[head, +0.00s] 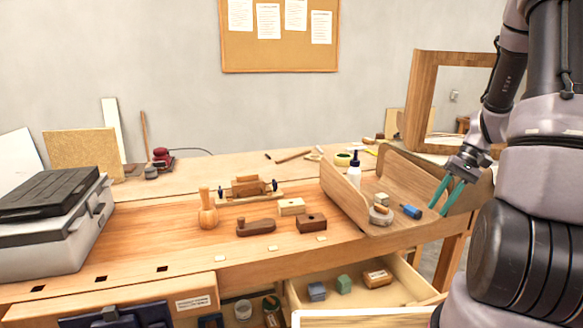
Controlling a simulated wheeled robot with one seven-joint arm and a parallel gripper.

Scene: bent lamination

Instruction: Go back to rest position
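My gripper (446,195) is at the right in the head view, at the end of my arm. Its two teal fingers point down and stand apart, with nothing seen between them. It is in front of the right wall of the bent wooden tray (345,192) on the bench. The blue-handled tool (411,212) lies left of the fingers, apart from them. Whether the fingers touch the tray wall cannot be told.
A drawer (410,283) below stands open with small blocks. A wooden frame (419,100) stands behind my arm.

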